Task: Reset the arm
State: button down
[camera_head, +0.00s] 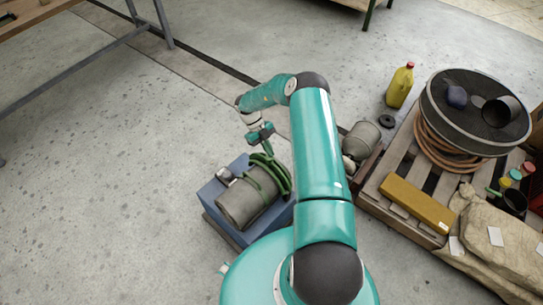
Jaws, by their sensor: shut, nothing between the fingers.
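My teal arm rises from the bottom of the head view and bends over to the left. My gripper (261,134) hangs at its end, shut and empty, just above a green coiled hose (272,176). The hose lies at the right end of a grey-green cylinder (245,204) on a blue box (213,192). I cannot tell whether the fingertips touch the hose.
A yellow bottle (400,86) stands behind. A table (30,14) is at upper left. Floor at left is clear.

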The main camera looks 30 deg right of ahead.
jog(key=w+a+r, duration=0.1)
jog(key=w+r, duration=0.2)
jog(key=w, duration=0.3)
jog(key=shift+w, duration=0.15)
